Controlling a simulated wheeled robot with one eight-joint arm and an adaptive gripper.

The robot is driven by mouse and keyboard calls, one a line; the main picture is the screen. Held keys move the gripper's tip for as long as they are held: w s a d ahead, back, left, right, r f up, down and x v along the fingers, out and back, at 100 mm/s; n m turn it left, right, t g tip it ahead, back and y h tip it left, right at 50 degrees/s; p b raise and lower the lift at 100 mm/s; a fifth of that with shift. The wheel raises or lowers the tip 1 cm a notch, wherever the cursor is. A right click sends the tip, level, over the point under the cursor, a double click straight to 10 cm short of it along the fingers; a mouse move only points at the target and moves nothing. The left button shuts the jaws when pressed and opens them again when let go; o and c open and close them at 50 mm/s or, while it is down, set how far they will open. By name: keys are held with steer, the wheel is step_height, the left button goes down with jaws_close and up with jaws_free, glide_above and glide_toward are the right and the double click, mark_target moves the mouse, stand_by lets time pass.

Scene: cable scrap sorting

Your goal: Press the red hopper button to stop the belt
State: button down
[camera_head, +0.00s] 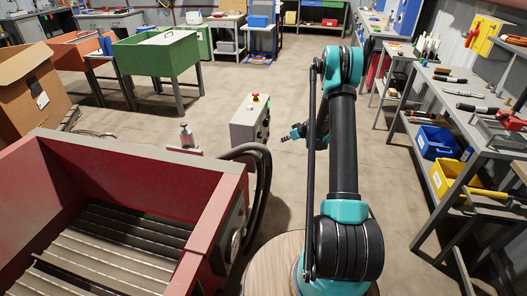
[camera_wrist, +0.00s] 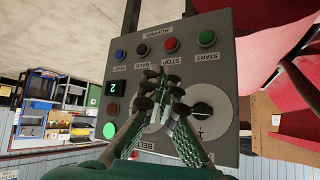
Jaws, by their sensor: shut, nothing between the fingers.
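The grey control box (camera_head: 242,124) stands beside the red hopper, and its button panel (camera_wrist: 225,78) fills much of the wrist view, upside down. The red STOP button (camera_wrist: 171,45) sits in the row marked HOPPER, between a black BACK button (camera_wrist: 143,49) and the green START button (camera_wrist: 206,38). My gripper (camera_wrist: 163,82) is shut and empty in front of the panel; its tips appear just below the red button in the picture, with a gap between. In the head view my gripper (camera_head: 293,133) is right of the box, apart from it. The fingers hide part of the panel's middle.
A blue button (camera_wrist: 119,54), a lit green button (camera_wrist: 109,130), a dark red button (camera_wrist: 112,109) and a rotary knob (camera_wrist: 202,109) share the panel. A red mushroom button (camera_head: 255,97) tops the box. Black hoses (camera_head: 264,175) curve close to it. Floor right of my gripper is clear.

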steer(key=w+d+f+n+t+y, duration=0.1)
steer(key=w+f, duration=0.3)
steer(key=f, duration=0.8)
steer(key=shift+w+d+f+n, duration=0.2)
steer(key=shift+d+f+n, duration=0.1)
steer(key=shift+d+f, duration=0.1)
steer(key=w+a, duration=0.2)
steer(key=a, duration=0.6)
steer(key=shift+w+a, duration=0.2)
steer(key=shift+w, duration=0.2)
stand_by(0.5)
steer(key=shift+w+a, duration=0.1)
steer(key=shift+a, duration=0.3)
steer(key=shift+w+a, duration=0.15)
steer(key=shift+a, duration=0.3)
stand_by(0.7)
stand_by(0.3)
steer(key=shift+s+d, duration=0.25)
steer(key=shift+d, duration=0.6)
